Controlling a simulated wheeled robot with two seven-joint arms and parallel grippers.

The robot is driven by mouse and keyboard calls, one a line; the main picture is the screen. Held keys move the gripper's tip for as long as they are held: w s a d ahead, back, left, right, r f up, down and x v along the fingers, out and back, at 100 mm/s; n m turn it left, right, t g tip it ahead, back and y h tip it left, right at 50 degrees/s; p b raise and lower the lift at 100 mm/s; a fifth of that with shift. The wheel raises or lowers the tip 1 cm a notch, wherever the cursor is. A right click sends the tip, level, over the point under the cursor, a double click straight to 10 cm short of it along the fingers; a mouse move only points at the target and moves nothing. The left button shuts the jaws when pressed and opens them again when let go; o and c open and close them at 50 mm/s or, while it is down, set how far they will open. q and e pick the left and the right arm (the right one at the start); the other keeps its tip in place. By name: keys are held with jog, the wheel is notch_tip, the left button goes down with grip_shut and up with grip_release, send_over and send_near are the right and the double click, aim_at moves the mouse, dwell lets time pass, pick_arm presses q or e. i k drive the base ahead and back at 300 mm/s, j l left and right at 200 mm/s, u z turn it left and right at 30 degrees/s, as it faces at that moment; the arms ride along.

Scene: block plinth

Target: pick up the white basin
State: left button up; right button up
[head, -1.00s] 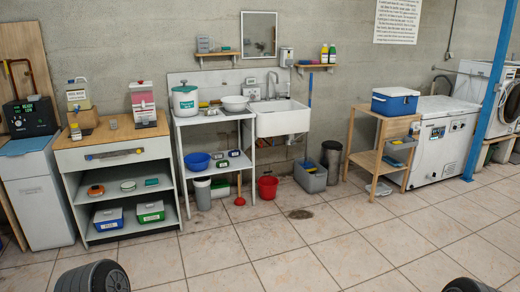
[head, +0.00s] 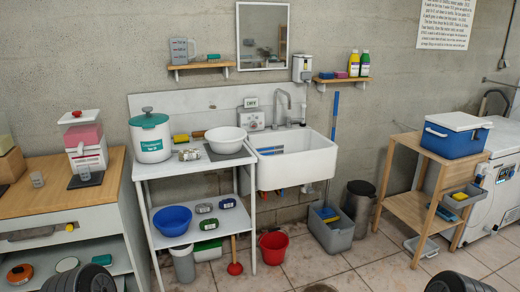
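The white basin (head: 227,140) is a round, shallow bowl. It stands upright on a dark grey mat (head: 228,155) at the right end of the white table's top, just left of the white sink (head: 300,165). Nothing covers it from this side. Neither of my grippers is in the head view. Only dark rounded parts, probably of my own arms, show at the bottom left and bottom right edges.
Left of the basin are a lidded white pot (head: 150,140), a yellow sponge (head: 181,138) and a small jar (head: 189,155). A blue bowl (head: 172,221) sits on the shelf below. A red bucket (head: 273,247) and a plunger (head: 234,267) stand on the floor.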

aim_at(226, 141)
jog(key=i+z, duration=0.1)
jog(key=i, duration=0.5)
jog(key=i+j+z, duration=0.1)
jog(key=i, duration=0.5)
jog(key=i+j+z, duration=0.15)
jog(key=i, duration=0.4)
jog(key=i+j+z, duration=0.1)
jog(key=i+j, duration=0.15)
jog(key=i, duration=0.35)
